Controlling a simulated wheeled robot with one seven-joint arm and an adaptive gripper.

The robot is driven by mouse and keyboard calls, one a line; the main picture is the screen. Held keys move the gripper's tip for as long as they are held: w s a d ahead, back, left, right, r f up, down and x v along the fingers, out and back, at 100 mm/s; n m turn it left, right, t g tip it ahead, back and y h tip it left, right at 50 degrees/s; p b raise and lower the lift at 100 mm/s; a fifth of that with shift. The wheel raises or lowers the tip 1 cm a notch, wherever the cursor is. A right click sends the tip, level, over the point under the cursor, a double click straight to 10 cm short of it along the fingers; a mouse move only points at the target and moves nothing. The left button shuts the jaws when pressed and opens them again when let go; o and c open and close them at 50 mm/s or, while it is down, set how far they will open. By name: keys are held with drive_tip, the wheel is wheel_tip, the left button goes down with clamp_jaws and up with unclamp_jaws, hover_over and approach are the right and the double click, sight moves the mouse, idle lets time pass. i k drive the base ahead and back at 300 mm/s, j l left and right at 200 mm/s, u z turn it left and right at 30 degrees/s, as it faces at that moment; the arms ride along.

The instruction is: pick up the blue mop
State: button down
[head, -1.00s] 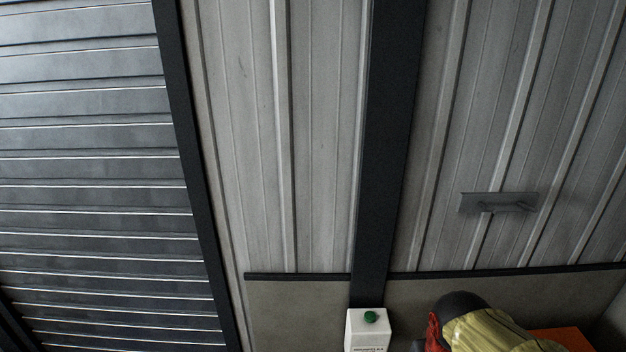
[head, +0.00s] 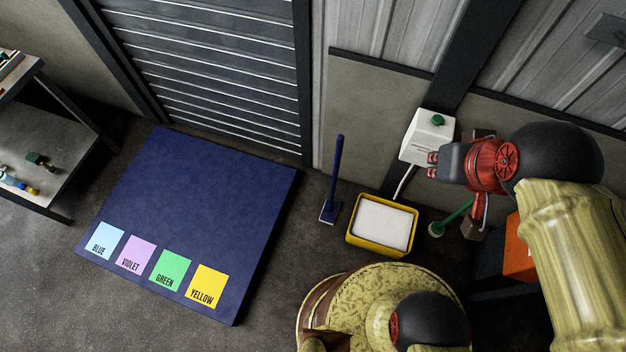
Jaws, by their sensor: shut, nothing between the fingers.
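The blue mop (head: 337,178) stands upright on the floor in the head view, with a thin blue handle and a small flat head at its foot. It is between the dark blue platform and a yellow tray. My gripper (head: 432,165) is to the right of the mop, clear of it, in front of the white box on the wall. Its red fingers are shut with nothing between them.
The yellow tray (head: 353,238) with a white inside sits right of the mop. A green-handled tool (head: 455,216) leans near it. The white box (head: 430,127) has a green button. The blue platform (head: 200,190) bears four coloured labels. A shelf (head: 50,135) stands left.

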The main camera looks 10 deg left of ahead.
sight(330, 213)
drive_tip(key=u, duration=0.45)
drive_tip(key=k+l+z, duration=0.2)
drive_tip(key=k, duration=0.25)
drive_tip(key=k+l+z, duration=0.2)
drive_tip(key=k+l, duration=0.2)
